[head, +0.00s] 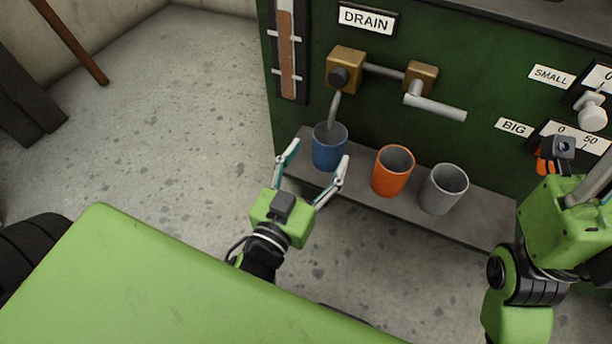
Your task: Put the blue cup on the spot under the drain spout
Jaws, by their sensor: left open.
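The blue cup (329,152) stands upright on the grey shelf (480,217) at the foot of the green machine, at the shelf's left end. The drain spout (334,112) comes down from a brass block under the DRAIN label, and its lower end is right over or at the cup's mouth. The spot under the spout is not visible, as the cup covers that area. My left gripper (314,173) is open, with one finger on each side of the blue cup; contact cannot be told. My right gripper (560,160) is near the BIG dial, its fingers mostly hidden.
An orange cup (391,174) and a grey cup (442,190) stand on the shelf to the right of the blue cup. A lever handle (437,106) sticks out above them.

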